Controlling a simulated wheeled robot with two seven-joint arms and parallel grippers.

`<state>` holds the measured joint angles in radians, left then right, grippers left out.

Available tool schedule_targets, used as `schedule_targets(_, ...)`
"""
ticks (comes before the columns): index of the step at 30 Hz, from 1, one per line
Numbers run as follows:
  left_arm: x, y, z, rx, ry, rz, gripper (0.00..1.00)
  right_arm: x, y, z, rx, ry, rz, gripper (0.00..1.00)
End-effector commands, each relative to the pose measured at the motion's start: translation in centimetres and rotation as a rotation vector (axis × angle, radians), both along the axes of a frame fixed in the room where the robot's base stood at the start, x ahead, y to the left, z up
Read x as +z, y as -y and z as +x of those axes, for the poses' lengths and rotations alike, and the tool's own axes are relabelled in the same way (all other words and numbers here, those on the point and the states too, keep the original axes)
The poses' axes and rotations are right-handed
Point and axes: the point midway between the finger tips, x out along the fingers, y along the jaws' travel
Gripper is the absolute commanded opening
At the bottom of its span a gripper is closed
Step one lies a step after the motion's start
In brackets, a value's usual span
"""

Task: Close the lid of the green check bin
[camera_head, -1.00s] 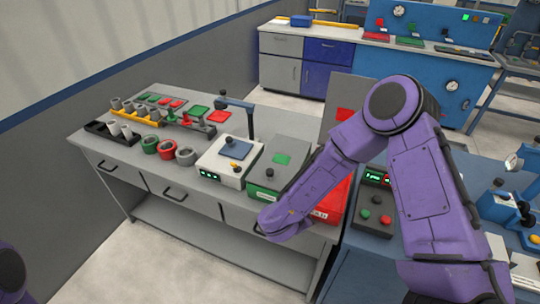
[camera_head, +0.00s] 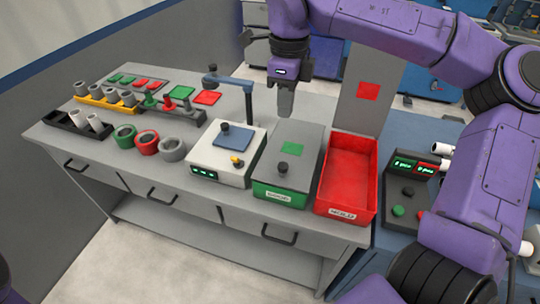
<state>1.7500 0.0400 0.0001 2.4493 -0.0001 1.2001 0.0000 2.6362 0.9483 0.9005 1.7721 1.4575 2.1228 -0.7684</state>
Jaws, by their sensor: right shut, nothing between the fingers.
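The green check bin (camera_head: 278,196) stands on the grey workbench, between the white device and the red bin. Its grey lid (camera_head: 305,145) lies flat over it, with a green square and a black knob (camera_head: 283,167). My right gripper (camera_head: 285,112) is shut and empty, pointing down near the back edge of this lid. I cannot tell its exact height above the lid. My left gripper is out of view; only a bit of purple arm shows at the lower left corner.
The red bin (camera_head: 348,165) is open, its grey lid (camera_head: 352,118) raised behind it. A white device (camera_head: 212,168) with a blue pad stands left of the green bin. A thin dark post (camera_head: 249,100) rises behind it. Rings and racks fill the bench's left side.

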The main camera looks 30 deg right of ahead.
Motion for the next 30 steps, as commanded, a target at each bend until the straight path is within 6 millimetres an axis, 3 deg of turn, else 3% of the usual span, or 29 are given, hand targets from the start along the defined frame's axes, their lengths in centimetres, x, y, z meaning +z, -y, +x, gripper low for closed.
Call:
schedule_targets(1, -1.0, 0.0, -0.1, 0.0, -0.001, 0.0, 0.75, -0.9, 0.0, -0.2, 0.001, 0.003, 0.0, 0.0)
schedule_targets(4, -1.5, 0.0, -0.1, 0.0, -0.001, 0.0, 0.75, -1.6, 0.0, 0.1, 0.001, 0.0, 0.0, 0.0)
schedule_targets(8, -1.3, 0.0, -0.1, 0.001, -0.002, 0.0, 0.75, -2.9, 0.0, 0.5, -0.001, -0.008, -0.002, 0.0)
schedule_targets(21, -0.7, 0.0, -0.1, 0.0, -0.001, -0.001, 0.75, -12.2, -0.2, 0.3, 0.0, -0.012, -0.001, 0.0)
schedule_targets(30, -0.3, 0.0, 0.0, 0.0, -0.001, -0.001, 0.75, -15.5, -0.3, 0.3, -0.001, -0.009, -0.002, 0.0)
